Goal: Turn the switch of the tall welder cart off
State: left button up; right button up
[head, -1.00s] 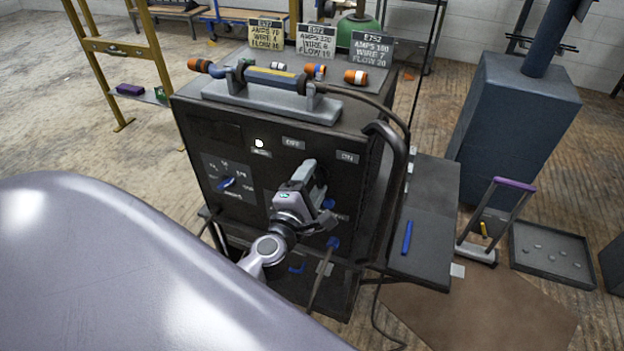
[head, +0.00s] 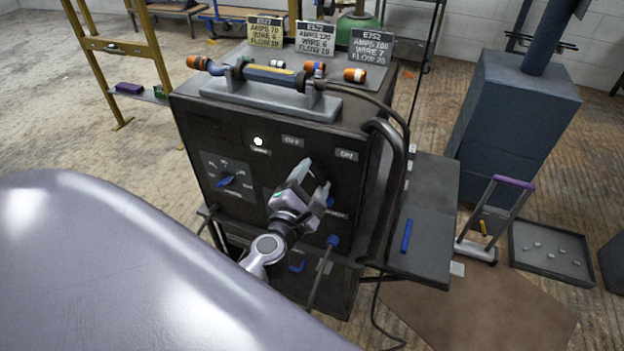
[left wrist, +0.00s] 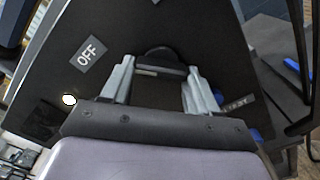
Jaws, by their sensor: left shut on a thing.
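The tall welder cart (head: 215,145) stands in front of me, with its dark front panel facing me. Its OFF label (head: 292,140) and ON label (head: 346,155) are on the upper right of the panel. My left gripper (head: 312,178) is at the panel just below them, shut on the switch. The gripper hides most of the switch in the head view. In the left wrist view, the dark round switch (left wrist: 158,56) shows between my fingertips, and the OFF label (left wrist: 87,52) is at its upper left. My right gripper is not in view.
A lit white lamp (head: 258,141) and a blue-pointer dial (head: 226,181) are on the panel. A torch (head: 270,76) and setting cards (head: 316,38) are on top. A black side handle (head: 398,170) and side shelf (head: 430,215) stand close on the right.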

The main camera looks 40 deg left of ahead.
pick_arm(q)
jog(key=o, duration=1.1)
jog(key=shift+c, duration=0.2)
jog(key=b+v, duration=0.1)
jog(key=v, duration=0.6)
